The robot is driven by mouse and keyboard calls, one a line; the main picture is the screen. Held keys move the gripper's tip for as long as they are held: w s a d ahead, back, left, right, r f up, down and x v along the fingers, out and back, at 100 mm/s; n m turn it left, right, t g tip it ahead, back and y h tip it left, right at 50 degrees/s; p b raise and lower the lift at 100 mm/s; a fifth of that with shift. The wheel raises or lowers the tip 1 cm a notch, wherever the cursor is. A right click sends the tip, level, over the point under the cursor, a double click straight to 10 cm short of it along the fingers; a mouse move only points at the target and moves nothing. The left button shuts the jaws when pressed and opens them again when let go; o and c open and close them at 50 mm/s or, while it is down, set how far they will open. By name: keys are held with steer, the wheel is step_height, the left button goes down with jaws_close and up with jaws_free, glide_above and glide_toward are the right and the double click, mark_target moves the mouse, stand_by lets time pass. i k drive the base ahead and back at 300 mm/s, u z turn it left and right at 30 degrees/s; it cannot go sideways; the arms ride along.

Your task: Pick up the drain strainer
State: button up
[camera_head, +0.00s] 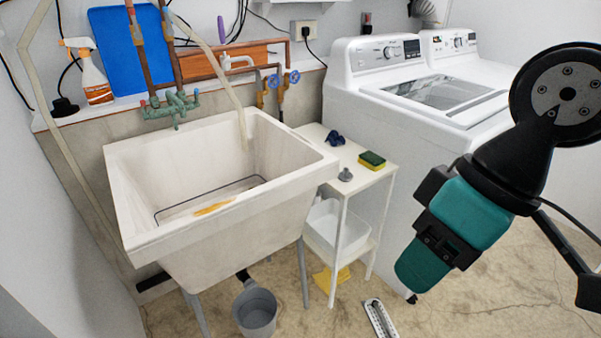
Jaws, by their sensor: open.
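A small grey piece with a raised knob, which looks like the drain strainer (345,174), lies on the white side table (312,131) to the right of the sink. It sits near the table's front, left of a yellow and green sponge (372,160). My gripper (412,297) is at the right, at the lower end of my teal and black arm. It is well to the right of the strainer and apart from it. My gripper's fingers are mostly hidden behind the teal housing, and nothing shows held in it.
A dark blue object (335,138) lies behind the strainer. The deep white sink (235,222) stands left, the washing machine (362,105) behind right. A white bin (325,225) is on the lower shelf. A grey bucket (256,310) and a power strip (381,319) are on the floor.

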mark_target(344, 175)
steer(key=u, duration=0.05)
steer(key=i, duration=1.25)
steer(key=z, duration=0.7)
